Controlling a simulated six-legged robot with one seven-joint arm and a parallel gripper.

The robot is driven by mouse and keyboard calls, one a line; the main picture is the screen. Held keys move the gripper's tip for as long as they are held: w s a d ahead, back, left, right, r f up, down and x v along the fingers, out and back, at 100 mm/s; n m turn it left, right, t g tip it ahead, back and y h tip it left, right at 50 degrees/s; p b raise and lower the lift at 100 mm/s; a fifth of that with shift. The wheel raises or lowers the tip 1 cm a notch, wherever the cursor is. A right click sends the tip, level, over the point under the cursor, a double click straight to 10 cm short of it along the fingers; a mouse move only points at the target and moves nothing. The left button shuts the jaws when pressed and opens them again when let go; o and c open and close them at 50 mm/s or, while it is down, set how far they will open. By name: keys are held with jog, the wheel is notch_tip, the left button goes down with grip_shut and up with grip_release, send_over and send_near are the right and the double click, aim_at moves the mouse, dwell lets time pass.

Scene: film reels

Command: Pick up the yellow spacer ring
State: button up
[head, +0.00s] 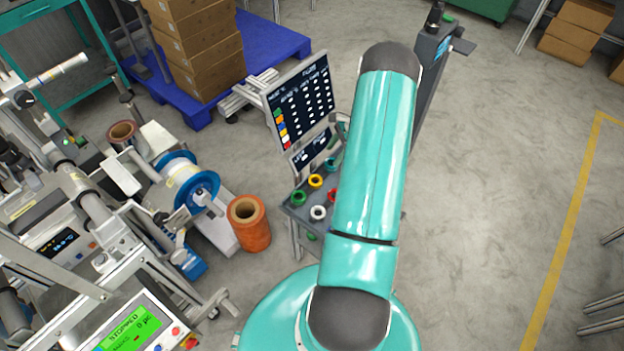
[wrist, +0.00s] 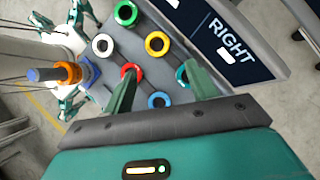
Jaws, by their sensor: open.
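The yellow spacer ring (wrist: 148,46) lies flat on a grey tray (wrist: 128,44) among several other rings. In the head view the yellow ring (head: 310,182) shows on the tray left of my arm. My gripper (wrist: 162,70) is open and empty, its two fingers pointing toward the tray. The yellow ring lies beyond the fingertips, between their lines in the wrist view. The red ring (wrist: 123,73) is by the left finger, and the teal ring (wrist: 179,74) is partly hidden by the right finger. My arm hides my gripper in the head view.
A green ring (wrist: 117,14), a white ring (wrist: 96,46) and a blue ring (wrist: 152,103) also lie on the tray. A dark sign panel (head: 302,100) stands behind it. An orange film roll (head: 250,235) and machinery stand at left.

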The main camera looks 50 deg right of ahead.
send_near(314, 183)
jog(key=shift+w+a+f, duration=0.1)
jog(key=shift+a+f, duration=0.15)
jog(key=shift+a, duration=0.15)
jog(key=shift+x, duration=2.65)
jog(key=shift+d+f, duration=0.1)
jog(key=shift+d, duration=0.1)
jog(key=c, duration=0.8)
